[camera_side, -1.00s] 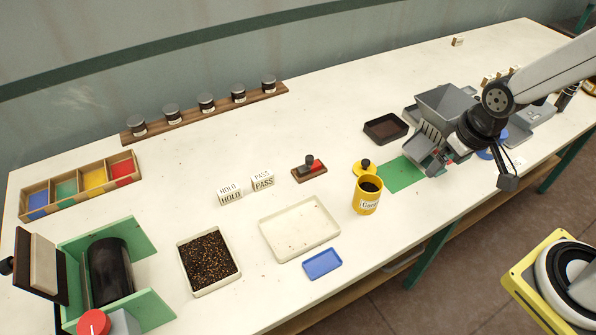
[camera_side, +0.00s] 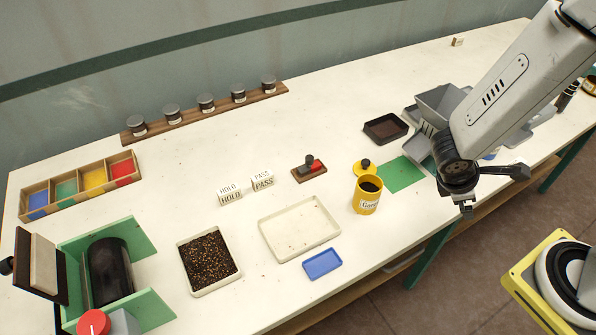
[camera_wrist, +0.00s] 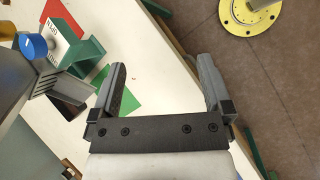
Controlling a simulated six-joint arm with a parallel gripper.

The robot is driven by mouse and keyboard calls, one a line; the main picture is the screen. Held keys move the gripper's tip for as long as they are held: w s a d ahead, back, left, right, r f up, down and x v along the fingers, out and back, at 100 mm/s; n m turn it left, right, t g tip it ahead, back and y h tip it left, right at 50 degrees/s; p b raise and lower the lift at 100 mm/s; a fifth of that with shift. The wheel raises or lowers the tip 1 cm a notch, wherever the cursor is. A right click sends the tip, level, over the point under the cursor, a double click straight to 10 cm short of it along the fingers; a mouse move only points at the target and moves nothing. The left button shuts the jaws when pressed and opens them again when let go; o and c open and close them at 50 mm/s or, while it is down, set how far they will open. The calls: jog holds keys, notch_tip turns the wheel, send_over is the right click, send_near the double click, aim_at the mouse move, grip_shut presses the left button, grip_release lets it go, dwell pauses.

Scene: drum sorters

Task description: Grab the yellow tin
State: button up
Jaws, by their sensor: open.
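The yellow tin (camera_side: 367,206) stands upright and open near the table's front edge in the side view, with dark contents and a white label. Its yellow lid with a dark knob (camera_side: 364,168) lies just behind it. My gripper (camera_side: 467,210) is to the right of the tin, clear of it, near the table's front edge and pointing down. In the wrist view my gripper (camera_wrist: 163,78) has its two fingers wide apart with nothing between them. The tin does not show in the wrist view.
A green mat (camera_side: 403,174) lies between the tin and my arm. A grey hopper (camera_side: 440,102) stands behind my wrist. Left of the tin are a cream tray (camera_side: 281,244) and a blue tray (camera_side: 322,264). A stamp (camera_side: 309,172) sits behind the tin to the left.

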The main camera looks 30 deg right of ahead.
jog(key=w+n+t+h, duration=0.1)
jog(key=n+h, duration=0.1)
jog(key=n, duration=0.1)
jog(key=n+t+y, duration=0.3)
jog(key=n+t, duration=1.1)
jog(key=n, duration=0.3)
send_over(372, 205)
jog(key=s, duration=0.3)
jog(key=f, duration=0.3)
jog(key=shift+w+a+f, duration=0.15)
jog(key=shift+w, duration=0.1)
jog(key=f, duration=0.1)
jog(key=s+f+n+y, duration=0.1)
jog(key=s+a+f+n+y, duration=0.1)
jog(key=f, duration=0.1)
jog(key=shift+g, duration=0.4)
jog(key=shift+x, duration=1.35)
jog(key=shift+w, duration=0.15)
jog(key=shift+x, duration=2.5)
jog(key=shift+r, duration=0.1)
jog(key=shift+c, duration=0.2)
